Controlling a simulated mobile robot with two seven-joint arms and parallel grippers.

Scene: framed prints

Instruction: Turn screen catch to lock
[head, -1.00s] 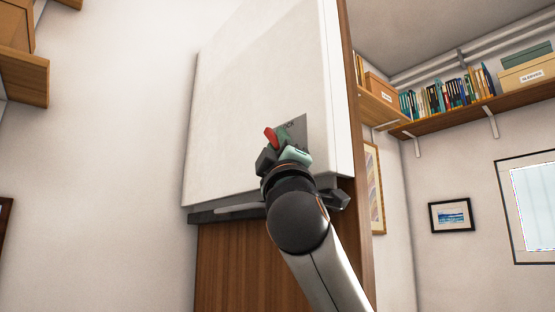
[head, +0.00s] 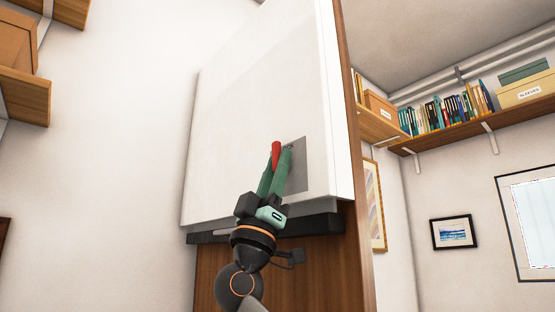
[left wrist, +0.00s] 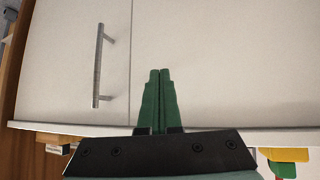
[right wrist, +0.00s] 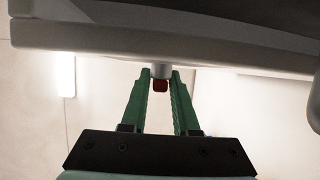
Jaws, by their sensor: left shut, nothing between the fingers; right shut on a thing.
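The screen catch's red lever (head: 276,152) points nearly straight up in the head view, in front of a grey plate (head: 297,172) on the big white screen panel (head: 250,110). My right gripper (head: 281,158) has its green fingers shut on the lever. The catch's base is partly hidden by the fingers. My left gripper (left wrist: 159,75) is shut and empty; it shows only in the left wrist view, in front of a white cabinet front.
A dark bar (head: 310,225) runs along the panel's lower edge, above a wood surface. A grey handle (left wrist: 98,66) is on the cabinet front near my left gripper. Shelves with books and boxes (head: 525,90) and framed prints (head: 453,232) are at the right, away from my right arm.

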